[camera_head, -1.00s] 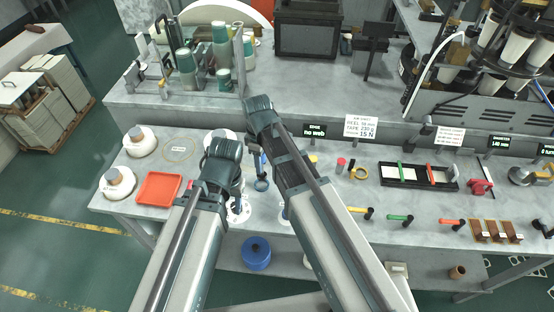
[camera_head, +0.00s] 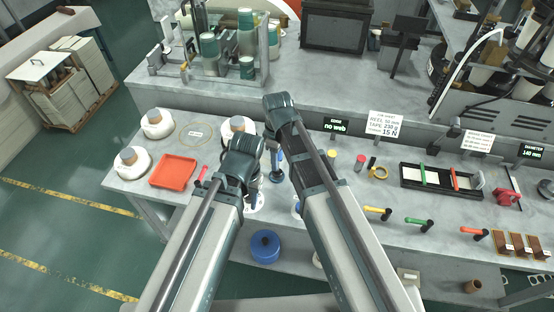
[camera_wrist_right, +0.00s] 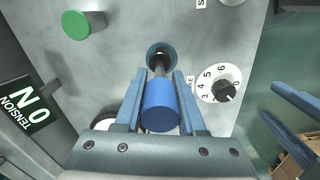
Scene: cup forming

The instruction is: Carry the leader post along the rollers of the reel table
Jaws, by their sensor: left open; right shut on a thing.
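A post with a blue cylindrical grip (camera_wrist_right: 160,106) and a dark stem is between the fingers of my right gripper (camera_wrist_right: 158,100) in the right wrist view. Its stem points to a blue round collar (camera_wrist_right: 162,49) on the grey panel; I cannot tell whether they touch. In the head view the right gripper (camera_head: 276,150) is over the left part of the table, mostly hidden by its wrist. My left gripper (camera_head: 252,190) is open, lower and beside it; its blue fingers show at the right of the right wrist view (camera_wrist_right: 300,112).
A numbered dial (camera_wrist_right: 220,84) and a green cylinder (camera_wrist_right: 83,25) flank the blue post. A blue drum (camera_head: 265,247) sits below.

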